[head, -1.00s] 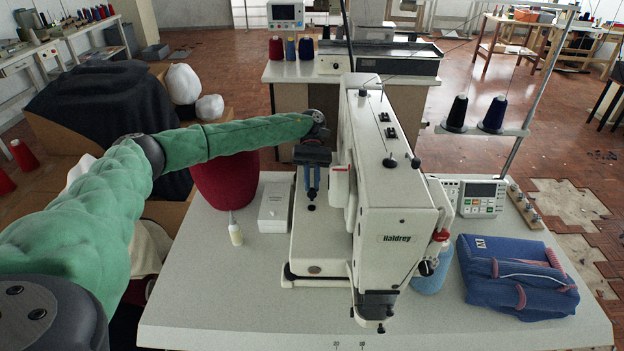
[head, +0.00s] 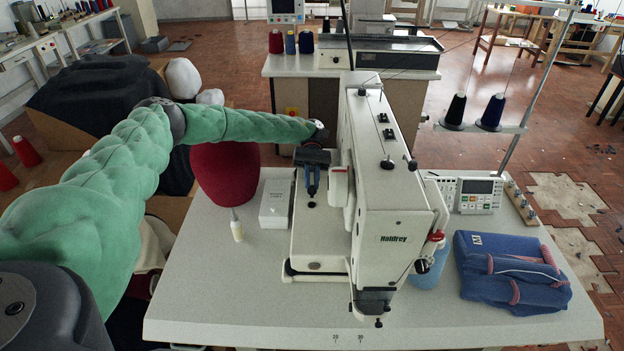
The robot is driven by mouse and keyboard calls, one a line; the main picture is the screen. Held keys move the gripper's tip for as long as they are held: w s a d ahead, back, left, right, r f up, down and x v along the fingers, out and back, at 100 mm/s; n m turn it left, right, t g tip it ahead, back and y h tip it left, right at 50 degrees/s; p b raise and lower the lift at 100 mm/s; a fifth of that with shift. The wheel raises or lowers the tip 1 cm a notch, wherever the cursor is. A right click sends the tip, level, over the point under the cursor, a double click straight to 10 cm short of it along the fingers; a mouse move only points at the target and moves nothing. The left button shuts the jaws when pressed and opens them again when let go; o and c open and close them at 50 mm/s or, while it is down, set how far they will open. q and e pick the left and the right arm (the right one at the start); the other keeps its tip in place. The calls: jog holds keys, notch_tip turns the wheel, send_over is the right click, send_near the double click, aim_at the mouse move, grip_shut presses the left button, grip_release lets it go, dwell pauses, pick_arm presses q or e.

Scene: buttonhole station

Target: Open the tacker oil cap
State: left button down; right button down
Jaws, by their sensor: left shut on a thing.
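A small dark round piece, which looks like the oil cap (head: 311,205), shows right at the fingertips on the bed. The fingers cover part of it, and I cannot tell whether it is seated or loose. My right gripper is not in view.
The table's front left (head: 220,290) is clear.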

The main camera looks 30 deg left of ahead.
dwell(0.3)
pick_arm(q)
jog(key=c, duration=1.4)
grip_release()
jog(key=shift+c, duration=0.2)
